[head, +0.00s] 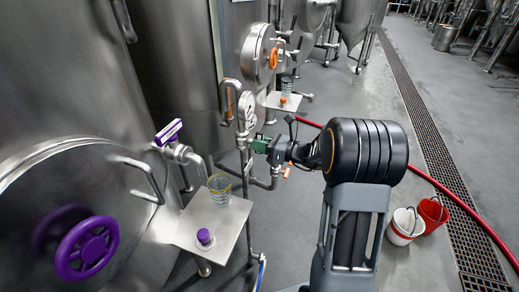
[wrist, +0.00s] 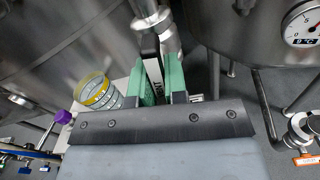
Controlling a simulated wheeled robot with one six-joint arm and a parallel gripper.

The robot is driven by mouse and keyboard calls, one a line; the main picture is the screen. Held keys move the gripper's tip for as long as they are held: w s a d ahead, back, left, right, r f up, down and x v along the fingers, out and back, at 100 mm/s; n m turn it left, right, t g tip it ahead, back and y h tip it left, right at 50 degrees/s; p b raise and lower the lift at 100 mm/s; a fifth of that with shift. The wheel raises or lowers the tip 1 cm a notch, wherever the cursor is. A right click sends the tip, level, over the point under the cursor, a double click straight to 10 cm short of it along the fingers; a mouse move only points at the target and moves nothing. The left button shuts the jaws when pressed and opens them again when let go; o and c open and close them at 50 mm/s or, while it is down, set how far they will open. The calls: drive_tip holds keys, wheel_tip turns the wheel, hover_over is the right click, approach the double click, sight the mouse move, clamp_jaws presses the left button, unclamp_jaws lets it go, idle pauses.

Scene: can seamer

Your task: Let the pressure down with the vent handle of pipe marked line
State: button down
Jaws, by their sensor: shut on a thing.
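My gripper (head: 261,145) is at the vertical pipe (head: 247,180) in the middle of the head view. In the wrist view, the green fingers of my gripper (wrist: 163,92) are shut on the vent handle (wrist: 152,60), a dark flat lever with a white lettered label. The label is only partly readable. A metal fitting (wrist: 152,22) is at the handle's far end. In the head view the handle is mostly hidden by my fingers. A round gauge (head: 249,104) sits above on the pipework, and a gauge also shows in the wrist view (wrist: 303,25).
A steel shelf (head: 232,236) holds a glass (head: 220,187) and a purple-capped item (head: 204,238). A purple-handled tap (head: 168,131) and purple wheel (head: 87,248) are at left. A red hose (head: 453,200) and two buckets (head: 402,226) lie at right.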

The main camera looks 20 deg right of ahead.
drive_tip(key=shift+n+b, duration=0.6)
drive_tip(key=shift+n, duration=0.2)
drive_tip(key=c, duration=1.1)
unclamp_jaws()
drive_tip(key=shift+c, duration=0.2)
drive_tip(key=v, duration=1.4)
drive_tip(key=shift+b, duration=0.4)
